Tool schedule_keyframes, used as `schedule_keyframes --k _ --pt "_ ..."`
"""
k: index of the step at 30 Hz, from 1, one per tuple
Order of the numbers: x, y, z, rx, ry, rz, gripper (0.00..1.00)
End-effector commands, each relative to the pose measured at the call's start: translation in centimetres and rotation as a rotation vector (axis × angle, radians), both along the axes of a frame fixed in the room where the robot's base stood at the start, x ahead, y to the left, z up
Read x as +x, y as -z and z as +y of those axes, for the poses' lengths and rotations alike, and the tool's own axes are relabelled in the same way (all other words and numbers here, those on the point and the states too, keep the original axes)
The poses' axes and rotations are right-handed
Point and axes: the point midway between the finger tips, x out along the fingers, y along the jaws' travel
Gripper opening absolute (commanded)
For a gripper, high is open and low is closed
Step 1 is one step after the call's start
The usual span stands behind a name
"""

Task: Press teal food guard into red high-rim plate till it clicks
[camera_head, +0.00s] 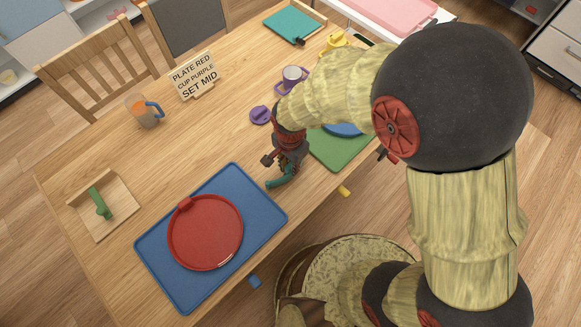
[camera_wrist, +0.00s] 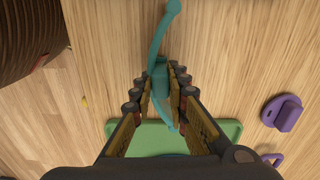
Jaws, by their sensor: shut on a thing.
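The red high-rim plate (camera_head: 205,232) lies flat on a blue mat (camera_head: 262,204) at the table's near edge. Its inside is bare. My gripper (camera_head: 282,168) is above the table, to the right of the blue mat and apart from the plate. It is shut on the teal food guard (camera_head: 281,182), a curved strip. In the wrist view the guard (camera_wrist: 160,72) runs upright between my fingers (camera_wrist: 161,88), with one end reaching past the fingertips. Part of it is hidden by the fingers.
A green mat (camera_head: 340,151) with a blue plate is partly behind my arm. The table middle is clear.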

Motion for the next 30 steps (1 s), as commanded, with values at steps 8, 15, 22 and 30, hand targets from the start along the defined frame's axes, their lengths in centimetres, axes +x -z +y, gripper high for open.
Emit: schedule_keyframes --k 8,15,22,30 --pt "0.0 -2.3 0.0 0.001 0.0 -0.001 0.0" --pt "0.0 -4.0 0.0 0.001 0.0 -0.001 0.0" --pt "0.0 -4.8 0.0 0.001 0.0 -0.001 0.0" --pt "0.2 -4.7 -0.1 0.0 -0.004 0.0 0.0"
